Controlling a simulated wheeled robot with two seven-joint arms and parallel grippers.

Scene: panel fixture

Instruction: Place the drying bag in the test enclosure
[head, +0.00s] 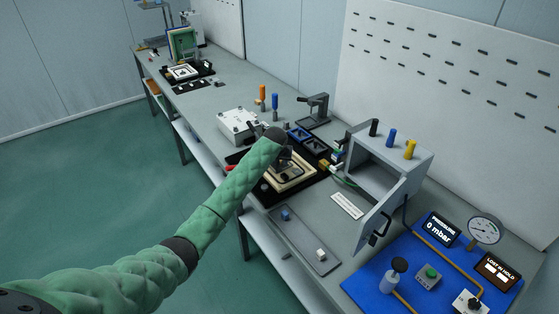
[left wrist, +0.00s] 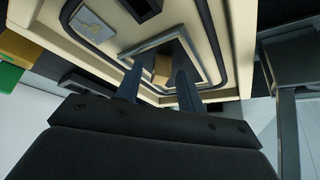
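My left gripper (head: 284,160) is over a cream open housing (head: 301,183) on a black mat, and my arm hides part of it. In the left wrist view the two dark fingers of the left gripper (left wrist: 160,88) are apart and reach into the cream housing (left wrist: 118,50), which has a black seal along its rim. A small tan block (left wrist: 162,68), possibly the drying bag, shows between and beyond the fingers with gaps at both sides. A grey box (head: 408,152) with its door open stands to the right; I cannot tell which is the test enclosure. My right gripper is not in view.
A grey tray (head: 310,241) holds a small blue block (head: 286,215) and a white block (head: 321,253). A blue panel (head: 370,290) with a gauge (head: 484,230) and a display reading 0 mbar is at the right. The open door (head: 382,217) stands out over the bench.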

